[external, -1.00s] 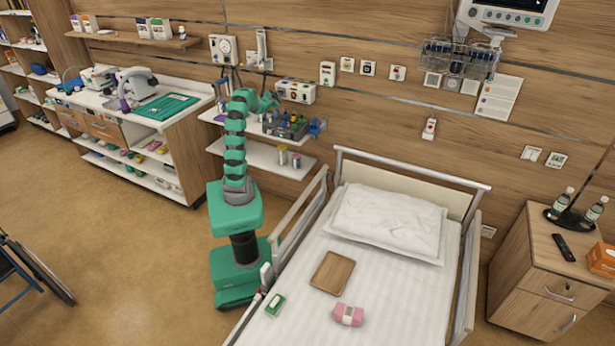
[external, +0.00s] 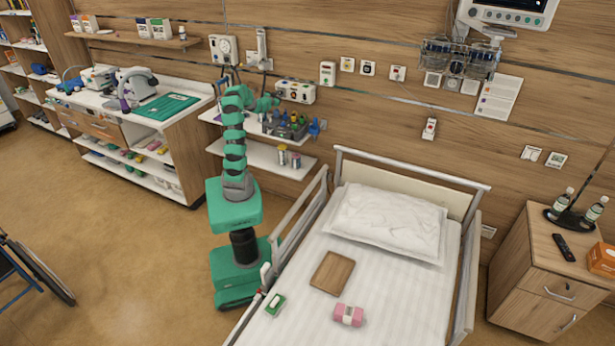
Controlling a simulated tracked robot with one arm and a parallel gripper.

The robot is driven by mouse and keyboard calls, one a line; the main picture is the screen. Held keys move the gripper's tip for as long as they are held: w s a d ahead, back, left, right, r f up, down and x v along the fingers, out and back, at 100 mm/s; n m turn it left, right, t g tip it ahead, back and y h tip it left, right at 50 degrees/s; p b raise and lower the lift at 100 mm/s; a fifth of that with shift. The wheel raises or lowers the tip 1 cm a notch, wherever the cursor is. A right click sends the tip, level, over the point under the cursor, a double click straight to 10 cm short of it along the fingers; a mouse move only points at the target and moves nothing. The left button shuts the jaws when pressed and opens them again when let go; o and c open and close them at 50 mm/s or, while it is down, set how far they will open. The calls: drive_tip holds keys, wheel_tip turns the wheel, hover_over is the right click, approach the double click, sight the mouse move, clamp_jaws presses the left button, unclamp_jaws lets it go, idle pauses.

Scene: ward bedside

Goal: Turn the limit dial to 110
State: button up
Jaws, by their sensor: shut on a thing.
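The dial's marks and setting cannot be read. A white wall unit with a round gauge (external: 223,48) hangs higher up, to the left of my gripper.
A counter (external: 195,93) stands to the left. The floor in front is clear.

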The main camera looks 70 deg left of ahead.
drive_tip(key=shift+f, duration=0.1)
drive_tip(key=o, duration=1)
drive_tip(key=shift+w, duration=0.1)
drive_tip(key=shift+c, duration=0.2)
drive_tip(key=b+v, duration=0.2)
drive_tip(key=v, duration=1.2)
drive_tip(key=shift+w, duration=0.1)
